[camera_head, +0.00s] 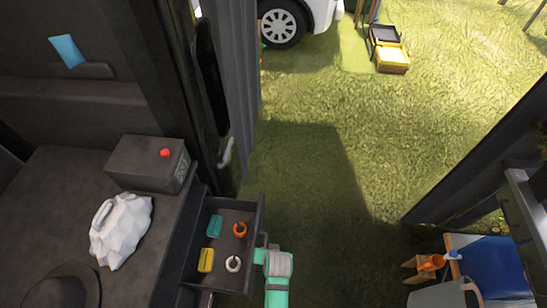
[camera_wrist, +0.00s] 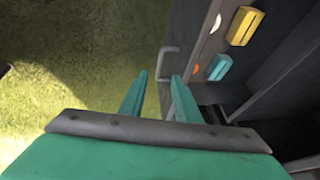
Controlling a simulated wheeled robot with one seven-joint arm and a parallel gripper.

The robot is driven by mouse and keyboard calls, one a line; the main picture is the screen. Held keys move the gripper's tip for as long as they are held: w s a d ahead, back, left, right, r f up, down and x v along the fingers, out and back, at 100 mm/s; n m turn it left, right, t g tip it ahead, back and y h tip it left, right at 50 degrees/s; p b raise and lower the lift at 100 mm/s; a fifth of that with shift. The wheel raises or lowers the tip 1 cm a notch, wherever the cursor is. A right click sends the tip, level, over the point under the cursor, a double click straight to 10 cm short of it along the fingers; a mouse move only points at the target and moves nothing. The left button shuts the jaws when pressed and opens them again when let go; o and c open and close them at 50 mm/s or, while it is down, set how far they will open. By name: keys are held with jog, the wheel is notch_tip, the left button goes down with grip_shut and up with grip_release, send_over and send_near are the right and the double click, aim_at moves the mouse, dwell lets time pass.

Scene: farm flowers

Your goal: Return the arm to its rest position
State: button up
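My green and grey arm (camera_head: 277,285) reaches up from the bottom of the head view.
The drawer holds teal (camera_head: 215,225) and yellow (camera_head: 206,260) pieces, an orange ring (camera_head: 240,229) and a white ring (camera_head: 233,264). A dark counter (camera_head: 60,190) bears a white bag (camera_head: 120,232) and a box (camera_head: 135,165). Grass (camera_head: 300,180) lies open ahead.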

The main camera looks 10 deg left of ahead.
jog(key=s+d+r+t+h, duration=0.1)
jog(key=s+d+r+t, duration=0.4)
jog(key=s+r, duration=0.5)
jog(key=s+r+t, duration=0.3)
jog(key=s+r, duration=0.2)
jog(key=r, duration=0.5)
jog(key=s+d+r+t+h, duration=0.1)
jog(key=s+r, duration=0.4)
jog(key=r, duration=0.6)
jog(key=shift+t, duration=0.9)
jog(key=shift+w+d, duration=0.1)
jog(key=shift+w, duration=0.05)
